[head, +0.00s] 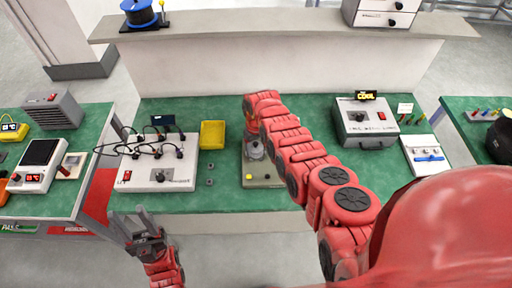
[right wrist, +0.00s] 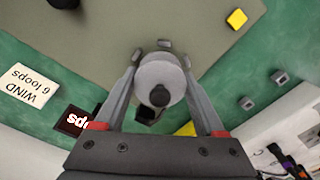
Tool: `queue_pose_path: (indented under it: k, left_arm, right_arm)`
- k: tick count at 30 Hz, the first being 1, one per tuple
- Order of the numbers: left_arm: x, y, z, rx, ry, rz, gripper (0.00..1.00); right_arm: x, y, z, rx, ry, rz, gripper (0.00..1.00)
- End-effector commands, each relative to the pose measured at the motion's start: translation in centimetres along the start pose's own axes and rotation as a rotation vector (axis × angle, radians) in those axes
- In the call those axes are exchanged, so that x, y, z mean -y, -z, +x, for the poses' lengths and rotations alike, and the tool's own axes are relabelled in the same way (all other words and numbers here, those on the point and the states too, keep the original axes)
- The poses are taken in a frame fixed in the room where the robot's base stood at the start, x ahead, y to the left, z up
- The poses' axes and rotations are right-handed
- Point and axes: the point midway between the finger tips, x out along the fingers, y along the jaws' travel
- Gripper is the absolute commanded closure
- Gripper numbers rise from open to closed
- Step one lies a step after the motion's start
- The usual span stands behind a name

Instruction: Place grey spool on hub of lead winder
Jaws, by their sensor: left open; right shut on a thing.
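The grey spool (right wrist: 158,75) is between the fingers of my right gripper (right wrist: 160,72) in the right wrist view, with a dark knob at its centre. My right gripper is shut on it. The lead winder (head: 265,181) is a grey-olive plate with a yellow button, on the green bench in the head view. Its plate (right wrist: 110,40) fills the top of the wrist view. The spool is over the plate; whether it touches the hub, which is mostly hidden, I cannot tell. My left gripper (head: 132,222) is open and empty, in front of the bench.
A yellow bin (head: 212,134) and a white panel with cables (head: 158,172) stand left of the winder. A grey box (head: 366,122) stands to its right.

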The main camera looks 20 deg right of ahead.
Motion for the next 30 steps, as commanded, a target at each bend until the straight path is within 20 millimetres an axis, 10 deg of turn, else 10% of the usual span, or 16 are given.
queue_pose_path:
  k: [13,14,17,30]
  left_arm:
    - [0.0,-0.1,-0.6,0.000,0.000,0.000,0.50]
    - [0.0,-0.1,-0.4,0.000,0.000,0.000,0.50]
    - [0.0,-0.1,-0.3,0.000,0.000,0.000,0.50]
    - [0.0,0.0,0.1,0.000,0.000,0.000,0.50]
  right_arm:
    - [0.0,0.1,0.7,-0.003,0.000,0.001,0.82]
    - [0.0,0.1,0.5,-0.003,0.000,0.001,0.23]
    - [0.0,0.1,0.5,-0.003,0.000,0.001,0.05]
    - [0.0,0.1,-0.3,-0.001,0.000,0.000,0.00]
